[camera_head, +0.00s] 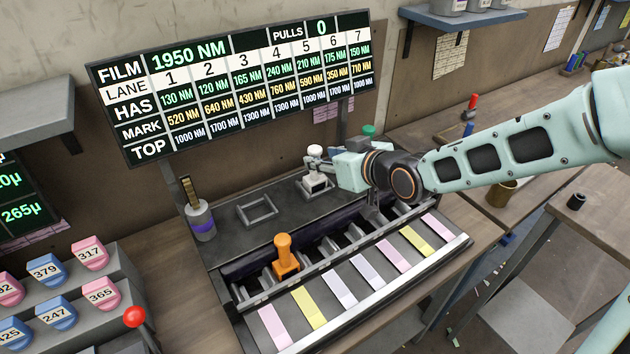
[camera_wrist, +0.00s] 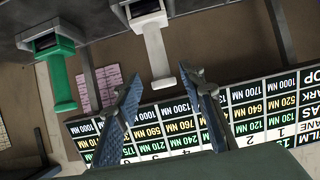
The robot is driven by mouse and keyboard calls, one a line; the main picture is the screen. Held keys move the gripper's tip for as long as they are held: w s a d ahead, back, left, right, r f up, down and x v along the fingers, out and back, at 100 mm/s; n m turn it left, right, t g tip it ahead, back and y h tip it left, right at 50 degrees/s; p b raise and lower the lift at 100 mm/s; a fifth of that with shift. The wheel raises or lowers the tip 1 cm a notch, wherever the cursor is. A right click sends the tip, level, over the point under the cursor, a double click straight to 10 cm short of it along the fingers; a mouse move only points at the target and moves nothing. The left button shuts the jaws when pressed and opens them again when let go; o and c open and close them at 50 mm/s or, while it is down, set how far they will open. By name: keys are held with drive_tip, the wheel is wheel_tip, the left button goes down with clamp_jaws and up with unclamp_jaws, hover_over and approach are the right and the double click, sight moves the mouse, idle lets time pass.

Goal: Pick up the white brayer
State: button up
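The white brayer (camera_head: 315,168) stands upright in a holder at the back of the grey bench, its handle pointing up. In the wrist view the white brayer (camera_wrist: 154,42) hangs in from the top, with its handle end reaching down between the fingertips. My gripper (camera_head: 325,157) is right beside the handle on its right side. In the wrist view my gripper (camera_wrist: 162,82) is open, one finger on each side of the handle end, with gaps showing on both sides.
A green brayer (camera_wrist: 59,65) stands close by; its top (camera_head: 369,131) shows behind my arm. An orange brayer (camera_head: 285,255) stands at the lane tray, whose lanes hold coloured strips (camera_head: 339,291). An empty holder frame (camera_head: 257,209) lies left of the white brayer. A lane board (camera_head: 240,85) rises behind.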

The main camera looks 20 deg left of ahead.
sight(318, 181)
drive_tip(key=shift+w+a+f+b, duration=0.35)
drive_tip(key=shift+a+f, duration=0.15)
drive_tip(key=shift+f, duration=0.1)
drive_tip(key=shift+w+a+f+b, duration=0.3)
drive_tip(key=shift+a+f, duration=0.15)
drive_tip(key=shift+f, duration=0.15)
drive_tip(key=shift+x, duration=0.8)
drive_tip(key=shift+w+r, duration=0.1)
clamp_jaws()
drive_tip(key=shift+r, duration=0.1)
